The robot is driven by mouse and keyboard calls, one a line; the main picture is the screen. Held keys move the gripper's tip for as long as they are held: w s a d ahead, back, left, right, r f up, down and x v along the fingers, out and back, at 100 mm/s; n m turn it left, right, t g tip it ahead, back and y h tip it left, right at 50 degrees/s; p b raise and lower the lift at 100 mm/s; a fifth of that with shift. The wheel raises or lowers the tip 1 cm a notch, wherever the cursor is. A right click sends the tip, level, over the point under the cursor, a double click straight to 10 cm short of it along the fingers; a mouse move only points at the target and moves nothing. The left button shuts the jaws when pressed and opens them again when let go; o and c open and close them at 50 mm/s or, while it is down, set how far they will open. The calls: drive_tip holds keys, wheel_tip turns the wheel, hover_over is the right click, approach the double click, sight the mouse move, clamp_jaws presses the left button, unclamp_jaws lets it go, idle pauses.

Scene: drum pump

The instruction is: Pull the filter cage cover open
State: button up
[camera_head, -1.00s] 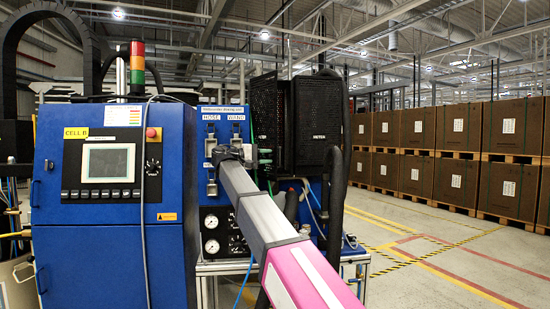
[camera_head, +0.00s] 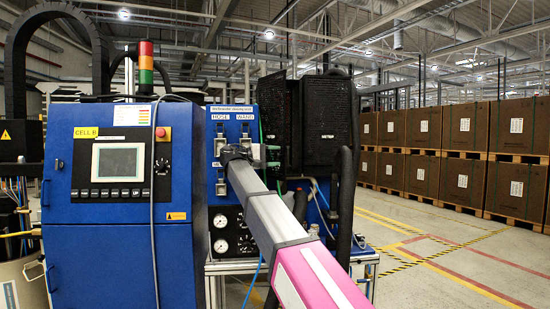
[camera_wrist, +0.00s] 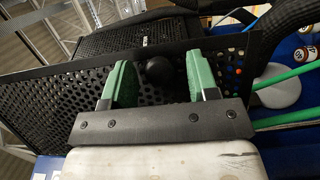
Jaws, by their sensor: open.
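The filter cage (camera_head: 331,120) is a black perforated box behind the blue machine panel in the head view. A narrower dark mesh panel (camera_head: 274,120) stands at an angle at its left and looks like the cover. In the wrist view a black perforated panel (camera_wrist: 60,100) fills the middle, with a round black knob (camera_wrist: 158,70) on it. My gripper (camera_wrist: 157,62) is open, with one green finger on each side of the knob; I cannot tell if either touches it.
The blue cabinet with its screen (camera_head: 118,162) stands left of my arm. A thick black hose (camera_head: 345,195) hangs at the cage's right. Bottles (camera_wrist: 308,54) and a green rod (camera_wrist: 290,77) lie right in the wrist view. Floor (camera_head: 440,240) at right is clear.

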drive_tip(key=v, duration=1)
drive_tip(key=shift+a, duration=0.3)
